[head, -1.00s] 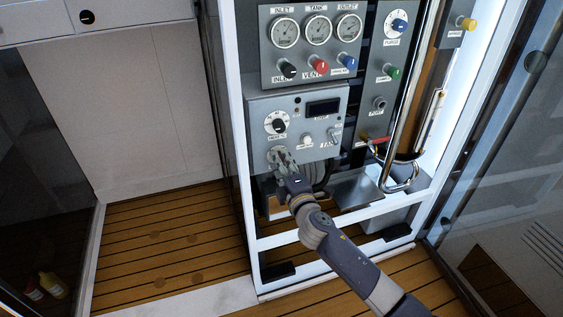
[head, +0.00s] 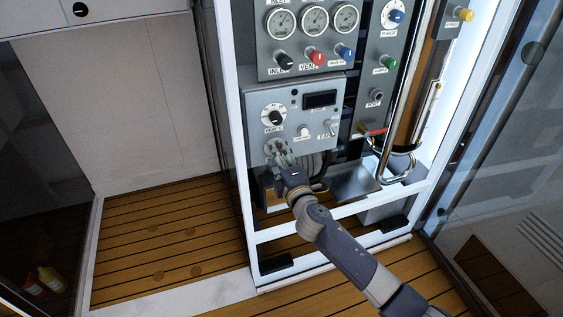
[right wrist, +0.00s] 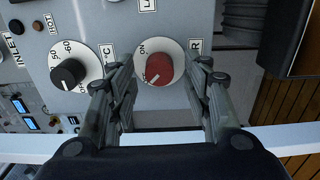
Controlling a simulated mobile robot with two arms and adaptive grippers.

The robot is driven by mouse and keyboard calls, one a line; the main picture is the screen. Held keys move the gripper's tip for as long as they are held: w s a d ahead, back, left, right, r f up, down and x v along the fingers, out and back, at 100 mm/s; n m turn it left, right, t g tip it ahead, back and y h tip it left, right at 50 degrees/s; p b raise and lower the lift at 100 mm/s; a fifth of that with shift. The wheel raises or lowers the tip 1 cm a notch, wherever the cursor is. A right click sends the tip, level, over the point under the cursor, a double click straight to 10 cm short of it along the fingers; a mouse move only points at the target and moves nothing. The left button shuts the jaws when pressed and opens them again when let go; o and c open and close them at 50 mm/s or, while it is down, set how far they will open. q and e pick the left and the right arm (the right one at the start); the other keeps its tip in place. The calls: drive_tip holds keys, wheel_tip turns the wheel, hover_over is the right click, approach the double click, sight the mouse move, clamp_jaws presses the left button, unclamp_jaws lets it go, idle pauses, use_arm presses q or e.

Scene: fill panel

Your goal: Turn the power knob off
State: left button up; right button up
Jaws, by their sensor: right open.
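The power knob (right wrist: 158,69) is red with a white pointer line and sits on a round white dial, with an ON mark and a partly hidden label ending in R. In the head view my right gripper (head: 281,154) is at the lower left of the grey control box (head: 320,110) and covers much of this knob. In the right wrist view my right gripper (right wrist: 163,74) is open, with one finger on each side of the knob. Gaps show between the fingers and the knob. My left gripper is out of view.
A black temperature knob (right wrist: 70,73) sits beside the power dial; it also shows in the head view (head: 275,118). Gauges and coloured knobs are above the box. A bent metal pipe (head: 396,130) and a red-handled valve (head: 374,132) stand to the right.

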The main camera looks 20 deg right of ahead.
drive_tip(key=s, duration=1.2)
drive_tip(key=shift+d, duration=0.25)
